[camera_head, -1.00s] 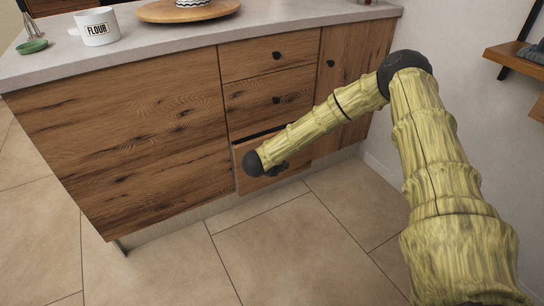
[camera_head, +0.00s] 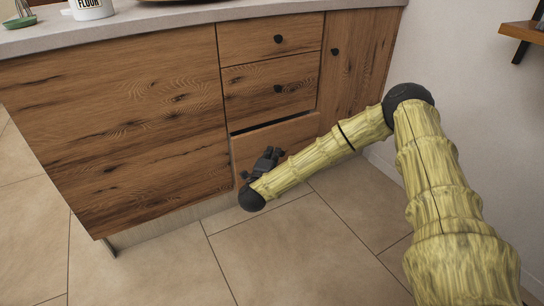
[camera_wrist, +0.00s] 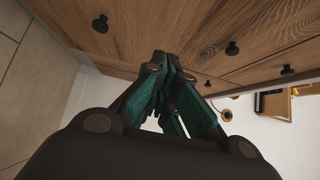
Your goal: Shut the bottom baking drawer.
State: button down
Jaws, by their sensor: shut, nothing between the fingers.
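The bottom drawer (camera_head: 290,136) is the lowest wooden front in the middle column of the cabinet. It stands slightly open, with a dark gap along its top edge. My gripper (camera_head: 270,151) is shut and empty, low in front of the left part of this drawer front. I cannot tell whether the fingertips touch it. In the wrist view the closed fingers (camera_wrist: 164,62) point towards wooden fronts with dark knobs. The drawer's own knob is not visible in the head view, where my gripper and arm cover part of the front.
Two closed drawers (camera_head: 262,90) sit above the bottom one. A wide plain panel (camera_head: 120,120) is on the left and a narrow door (camera_head: 350,70) on the right. A flour mug (camera_head: 92,8) stands on the counter. Tiled floor (camera_head: 290,250) in front is clear.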

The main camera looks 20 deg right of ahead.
jog(key=shift+w+d+b, duration=0.75)
jog(key=shift+w+b, duration=0.05)
jog(key=shift+w, duration=0.8)
jog(key=shift+w+d+b, duration=0.7)
jog(key=shift+w+b, duration=0.05)
jog(key=shift+w, duration=0.8)
jog(key=shift+w+d+b, duration=0.75)
jog(key=shift+w+b, duration=0.05)
jog(key=shift+w, duration=0.8)
